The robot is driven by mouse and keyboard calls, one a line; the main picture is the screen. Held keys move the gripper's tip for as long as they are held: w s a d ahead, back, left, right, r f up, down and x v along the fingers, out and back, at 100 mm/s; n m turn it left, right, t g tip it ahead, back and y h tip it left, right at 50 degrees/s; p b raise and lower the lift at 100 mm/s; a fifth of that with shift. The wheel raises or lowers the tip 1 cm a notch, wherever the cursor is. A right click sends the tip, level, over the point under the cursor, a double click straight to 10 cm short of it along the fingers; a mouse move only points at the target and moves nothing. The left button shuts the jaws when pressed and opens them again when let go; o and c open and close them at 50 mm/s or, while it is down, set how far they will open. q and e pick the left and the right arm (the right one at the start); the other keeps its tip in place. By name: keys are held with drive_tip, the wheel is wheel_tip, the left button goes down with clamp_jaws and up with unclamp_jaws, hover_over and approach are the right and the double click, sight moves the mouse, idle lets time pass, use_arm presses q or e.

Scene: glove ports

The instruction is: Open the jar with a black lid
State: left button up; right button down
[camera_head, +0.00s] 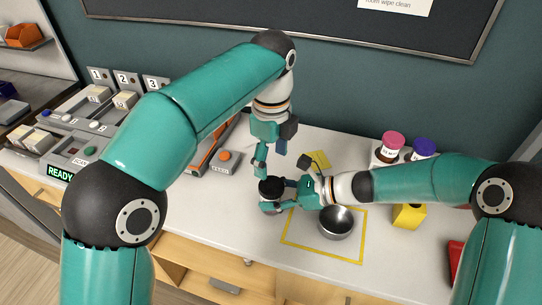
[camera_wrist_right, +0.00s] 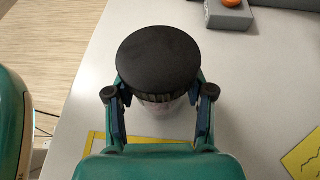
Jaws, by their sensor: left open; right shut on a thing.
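The jar (camera_wrist_right: 160,104) with a flat round black lid (camera_wrist_right: 158,58) stands on the white bench. In the head view the lid (camera_head: 271,186) shows from above, left of the yellow-taped area. My right gripper (camera_wrist_right: 160,112) is shut on the jar's body below the lid, one finger on each side. In the head view the right gripper (camera_head: 280,195) reaches it from the right. My left gripper (camera_head: 261,165) points down, open and empty, just above and slightly left of the lid. The lid sits on the jar; much of the jar's body is hidden.
A steel bowl (camera_head: 337,222) stands inside the yellow tape outline (camera_head: 322,254). Jars with a pink lid (camera_head: 393,140) and a blue lid (camera_head: 424,147) stand behind my right arm. A yellow block (camera_head: 408,216) is right. A control panel (camera_head: 75,150) and an orange button (camera_head: 223,156) are left.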

sight(271, 185)
use_arm(q)
drive_tip(key=m, duration=0.6)
drive_tip(key=shift+f, duration=4)
